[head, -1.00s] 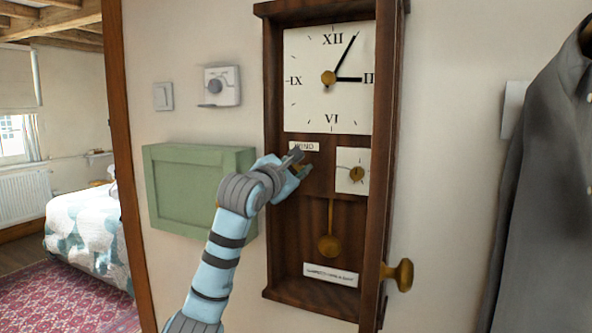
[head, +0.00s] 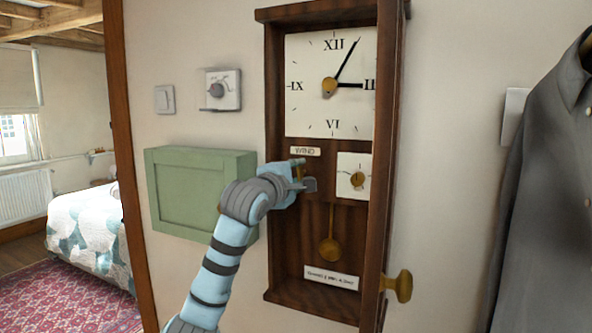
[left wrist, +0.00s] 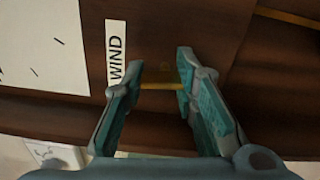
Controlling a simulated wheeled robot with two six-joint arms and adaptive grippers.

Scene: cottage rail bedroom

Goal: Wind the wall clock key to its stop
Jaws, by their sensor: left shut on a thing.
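The wall clock (head: 386,150) is a dark wooden case with a white dial (head: 308,55), a small sub-dial (head: 352,185) and a brass pendulum (head: 330,247). A "WIND" label (head: 306,151) sits under the dial, and it also shows in the left wrist view (left wrist: 116,55). My left gripper (head: 304,174) is just below that label. It is shut on the brass key (left wrist: 160,86), which shows between the fingers in the left wrist view. The key's shaft and seat are mostly hidden or dark. My right gripper is in neither view.
A green wall box (head: 200,190) hangs left of the clock, with a thermostat-like dial (head: 221,90) and a light switch (head: 165,99) above. A brass knob (head: 398,285) sticks out at the clock's lower right. A grey garment (head: 545,190) hangs at the right.

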